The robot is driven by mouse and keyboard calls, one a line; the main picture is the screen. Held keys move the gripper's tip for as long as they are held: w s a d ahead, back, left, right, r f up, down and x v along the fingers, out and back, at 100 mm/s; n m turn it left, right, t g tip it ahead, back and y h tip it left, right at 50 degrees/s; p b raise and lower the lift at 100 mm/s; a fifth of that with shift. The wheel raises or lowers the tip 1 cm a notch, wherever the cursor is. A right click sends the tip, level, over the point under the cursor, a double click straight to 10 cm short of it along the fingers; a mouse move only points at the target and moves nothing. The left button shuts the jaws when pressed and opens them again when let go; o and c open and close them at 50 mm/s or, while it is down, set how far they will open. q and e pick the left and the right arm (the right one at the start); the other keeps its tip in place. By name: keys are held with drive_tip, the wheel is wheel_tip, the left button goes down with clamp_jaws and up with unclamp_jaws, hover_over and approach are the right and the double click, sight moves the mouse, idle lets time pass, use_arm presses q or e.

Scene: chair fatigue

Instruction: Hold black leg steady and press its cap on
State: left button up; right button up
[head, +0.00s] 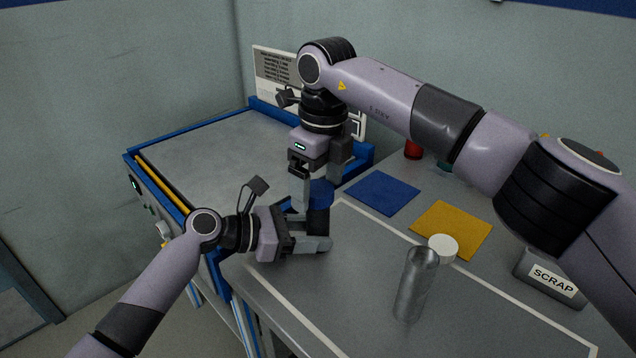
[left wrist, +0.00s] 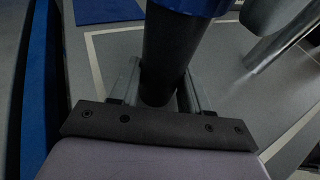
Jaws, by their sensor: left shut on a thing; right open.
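The black leg (head: 318,222) stands upright on the grey bench, and it also shows in the left wrist view (left wrist: 166,55). My left gripper (head: 312,244) is shut around its lower part, with a finger on each side in the left wrist view (left wrist: 160,92). A blue cap (head: 321,190) is at the top of the leg, and its lower edge shows in the left wrist view (left wrist: 190,5). I cannot tell how far it is seated. My right gripper (head: 320,182) is open and points down, its fingers beside the cap.
A silver cylinder (head: 414,285) stands to the right, with a white disc (head: 442,247) behind it. A blue mat (head: 382,192) and a yellow mat (head: 452,230) lie farther back. A scrap bin (head: 550,275) stands at right. A blue-edged machine (head: 225,150) adjoins the bench.

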use_arm(q)
drive_tip(key=o, duration=0.9)
drive_tip(key=shift+c, duration=0.2)
use_arm(e)
wheel_tip(320, 180, up, 12)
drive_tip(key=shift+s+d+f, duration=0.2)
drive_tip(key=shift+s+d, duration=0.1)
